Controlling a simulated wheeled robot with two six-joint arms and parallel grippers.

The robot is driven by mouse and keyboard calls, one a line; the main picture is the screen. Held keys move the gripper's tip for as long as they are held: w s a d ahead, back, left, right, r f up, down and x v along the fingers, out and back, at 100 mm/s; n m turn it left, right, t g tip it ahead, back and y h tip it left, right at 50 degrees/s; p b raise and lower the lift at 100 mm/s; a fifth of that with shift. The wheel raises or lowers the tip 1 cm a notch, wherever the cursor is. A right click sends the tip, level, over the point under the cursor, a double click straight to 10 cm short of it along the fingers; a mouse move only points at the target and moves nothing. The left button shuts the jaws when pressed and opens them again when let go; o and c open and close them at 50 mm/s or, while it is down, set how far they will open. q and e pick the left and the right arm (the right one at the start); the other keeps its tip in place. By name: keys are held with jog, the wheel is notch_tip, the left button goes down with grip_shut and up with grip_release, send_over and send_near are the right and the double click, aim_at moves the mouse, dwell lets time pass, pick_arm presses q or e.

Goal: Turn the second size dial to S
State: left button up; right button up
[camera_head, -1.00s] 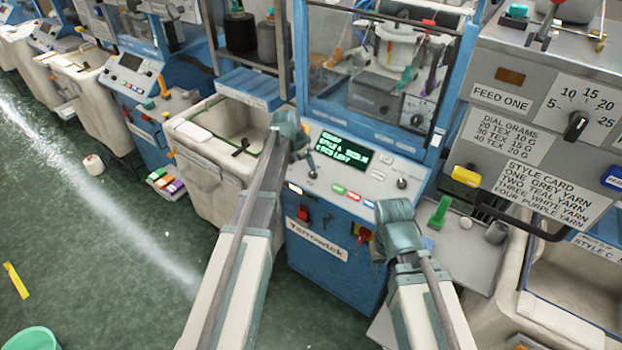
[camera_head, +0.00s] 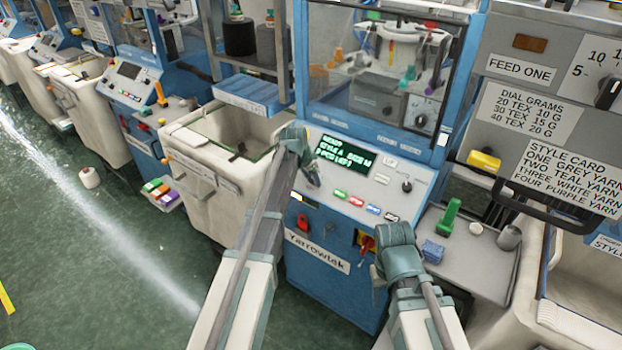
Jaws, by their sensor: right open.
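The blue Yarrowtek machine (camera_head: 340,285) stands in the middle, with a sloped grey control panel (camera_head: 385,196). Its green-lit screen (camera_head: 345,154) seems to read style A, size M; the small text is blurred. A black knob (camera_head: 407,186) is at the panel's right; its setting is too small to read. My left gripper (camera_head: 312,176) is over the panel's left end, pointing down and covering whatever is under it; its jaws are not clear. My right gripper (camera_head: 378,283) is open, low in front of the machine's right side, its fingers mostly hidden. I cannot tell which control is the second size dial.
Coloured buttons (camera_head: 356,201) line the panel's front edge. A red-and-yellow switch (camera_head: 366,243) is near my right gripper. A grey side shelf (camera_head: 470,253) holds a green piece (camera_head: 449,217) and a blue block (camera_head: 432,251). A cream bin (camera_head: 215,195) stands left.

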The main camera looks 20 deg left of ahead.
pick_arm(q)
grip_shut()
jog(key=n+h, duration=0.1)
jog(key=n, duration=0.3)
jog(key=shift+a+f, duration=0.1)
jog(key=n+h+b, duration=0.1)
jog(key=n, duration=0.3)
jog(key=shift+a, duration=0.1)
dwell(0.3)
jog(key=shift+n, duration=0.3)
dwell(0.3)
jog(key=shift+o, duration=1.1)
grip_release()
